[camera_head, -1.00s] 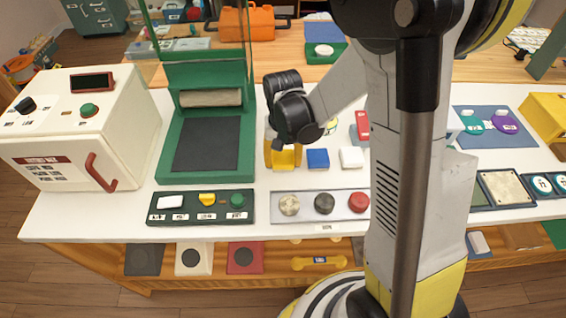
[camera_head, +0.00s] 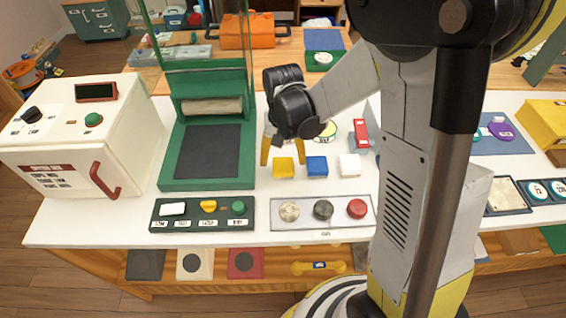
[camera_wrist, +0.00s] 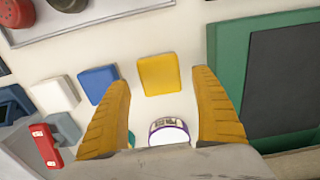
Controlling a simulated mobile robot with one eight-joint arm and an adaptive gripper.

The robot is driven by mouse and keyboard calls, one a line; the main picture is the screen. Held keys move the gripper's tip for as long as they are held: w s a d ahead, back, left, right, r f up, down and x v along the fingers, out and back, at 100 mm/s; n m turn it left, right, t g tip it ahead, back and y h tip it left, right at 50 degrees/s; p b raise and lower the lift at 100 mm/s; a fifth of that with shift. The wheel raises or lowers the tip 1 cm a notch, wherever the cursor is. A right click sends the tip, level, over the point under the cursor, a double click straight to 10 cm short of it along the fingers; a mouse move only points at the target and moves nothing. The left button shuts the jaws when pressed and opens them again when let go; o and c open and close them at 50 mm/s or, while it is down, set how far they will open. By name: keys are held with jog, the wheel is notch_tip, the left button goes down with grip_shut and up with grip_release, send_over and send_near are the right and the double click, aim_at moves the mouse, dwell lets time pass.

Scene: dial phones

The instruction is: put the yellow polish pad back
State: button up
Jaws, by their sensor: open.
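The yellow polish pad (camera_head: 283,168) is a small square block lying flat on the white tabletop. It is at the left end of a row with a blue pad (camera_head: 317,166) and a white pad (camera_head: 349,165). In the wrist view the yellow pad (camera_wrist: 159,74) lies ahead of the fingertips, with none of it in their grasp. My gripper (camera_head: 283,160) is open and empty, just behind the yellow pad. Its two orange fingers are spread wide in the wrist view (camera_wrist: 162,80).
A green press with a dark plate (camera_head: 207,150) stands to the left of the pads. A grey tray (camera_head: 300,228) with three round knobs lies in front of them. A round container with a purple label (camera_wrist: 169,131) is between the finger bases. A red-topped item (camera_head: 361,132) stands to the right.

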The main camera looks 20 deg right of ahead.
aim_at(283, 165)
notch_tip(283, 165, up, 8)
jog(key=p, duration=0.3)
jog(key=s+r+n+t, duration=0.3)
jog(key=s+r+t, duration=0.4)
jog(key=s+r, duration=0.5)
jog(key=shift+s+n, duration=0.3)
jog(key=shift+s, duration=0.05)
